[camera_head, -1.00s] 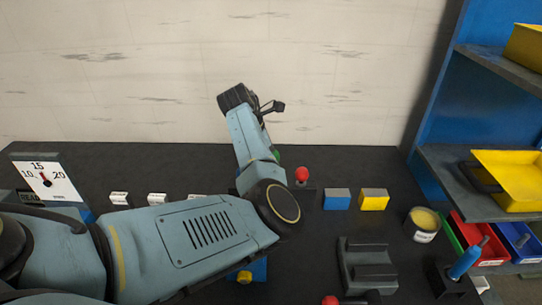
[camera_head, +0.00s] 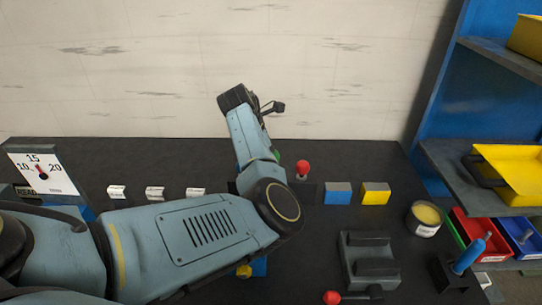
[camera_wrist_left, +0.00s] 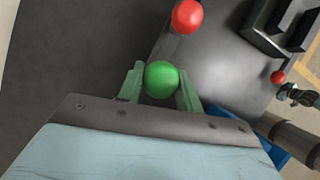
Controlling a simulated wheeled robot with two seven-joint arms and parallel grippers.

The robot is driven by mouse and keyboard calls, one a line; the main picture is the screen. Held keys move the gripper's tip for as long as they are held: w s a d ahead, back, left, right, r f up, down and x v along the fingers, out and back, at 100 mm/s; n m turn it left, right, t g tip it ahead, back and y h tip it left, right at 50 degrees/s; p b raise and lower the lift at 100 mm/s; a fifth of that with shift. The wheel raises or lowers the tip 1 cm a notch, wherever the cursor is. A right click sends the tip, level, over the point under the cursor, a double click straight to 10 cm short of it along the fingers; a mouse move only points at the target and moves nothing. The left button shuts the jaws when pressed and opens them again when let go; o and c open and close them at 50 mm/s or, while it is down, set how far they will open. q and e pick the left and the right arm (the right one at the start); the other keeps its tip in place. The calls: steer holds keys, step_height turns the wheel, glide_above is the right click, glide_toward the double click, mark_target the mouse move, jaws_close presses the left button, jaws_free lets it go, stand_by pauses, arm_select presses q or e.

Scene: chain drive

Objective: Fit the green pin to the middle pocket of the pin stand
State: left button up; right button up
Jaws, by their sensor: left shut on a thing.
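My left gripper (camera_wrist_left: 161,88) is shut on the green pin, whose round green head (camera_wrist_left: 161,79) sits between the fingers in the left wrist view. In the head view only a sliver of green (camera_head: 277,155) shows behind my left arm. A red-headed pin (camera_head: 302,167) stands in a dark block (camera_head: 304,192), which looks like the pin stand, just right of the gripper. The red head also shows beyond the green one in the wrist view (camera_wrist_left: 187,16). The middle pocket and the green pin's lower end are hidden. My right gripper is not in view.
A blue block (camera_head: 338,194) and a yellow block (camera_head: 375,194) stand right of the stand. A grey slotted fixture (camera_head: 368,262) and a red knob (camera_head: 331,298) are nearer. A tin (camera_head: 424,219) stands by the shelf. Small white labelled parts (camera_head: 155,193) lie left.

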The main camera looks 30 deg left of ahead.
arm_select(q)
steer(key=shift+f+b, duration=1.35)
steer(key=shift+f, duration=0.45)
steer(key=o, duration=1.2)
steer(key=shift+o, duration=0.2)
steer(key=p+v, duration=0.2)
steer(key=v, duration=1.1)
steer(key=shift+a+r, duration=0.1)
steer(key=shift+r, duration=0.05)
